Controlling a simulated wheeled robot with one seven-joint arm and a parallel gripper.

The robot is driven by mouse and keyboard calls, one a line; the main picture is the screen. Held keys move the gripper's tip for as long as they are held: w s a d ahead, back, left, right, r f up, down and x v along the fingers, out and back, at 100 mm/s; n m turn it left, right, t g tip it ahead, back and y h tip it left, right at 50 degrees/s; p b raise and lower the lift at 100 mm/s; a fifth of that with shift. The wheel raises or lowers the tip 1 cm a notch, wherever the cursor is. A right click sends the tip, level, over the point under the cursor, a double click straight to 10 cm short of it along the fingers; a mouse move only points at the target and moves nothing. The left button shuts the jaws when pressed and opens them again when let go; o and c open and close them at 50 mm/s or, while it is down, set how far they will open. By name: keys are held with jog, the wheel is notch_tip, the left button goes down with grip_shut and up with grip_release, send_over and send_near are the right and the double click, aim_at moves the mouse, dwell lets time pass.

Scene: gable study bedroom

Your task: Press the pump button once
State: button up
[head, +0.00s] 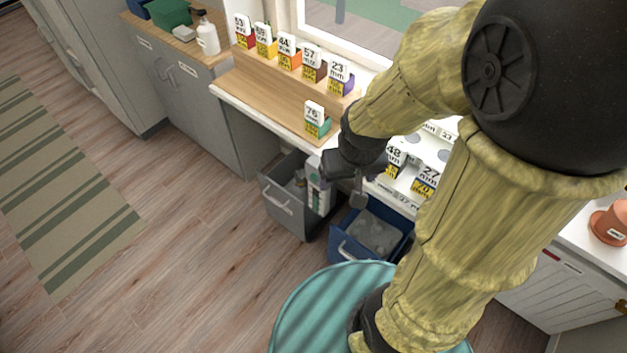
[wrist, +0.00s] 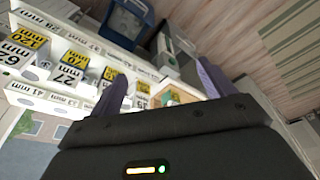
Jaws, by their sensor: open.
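A white pump bottle (head: 207,38) with a small label stands upright on the far grey cabinet in the head view. Its pump top (head: 199,13) is small and its button cannot be made out clearly. My gripper (head: 346,183) is well apart from the bottle, nearer and to the right, over the front edge of the white desk. In the wrist view my gripper (wrist: 160,86) shows two dark purple fingers spread apart with nothing held between them. The bottle is not seen in the wrist view.
Several numbered cards in coloured holders stand on a wooden riser (head: 263,83). A grey bin (head: 284,212) and a blue bin (head: 341,241) are below the desk. A green box (head: 170,13) is beside the bottle. Open wood floor (head: 150,165) lies left.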

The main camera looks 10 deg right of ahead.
grip_shut()
dwell(0.3)
dwell(1.4)
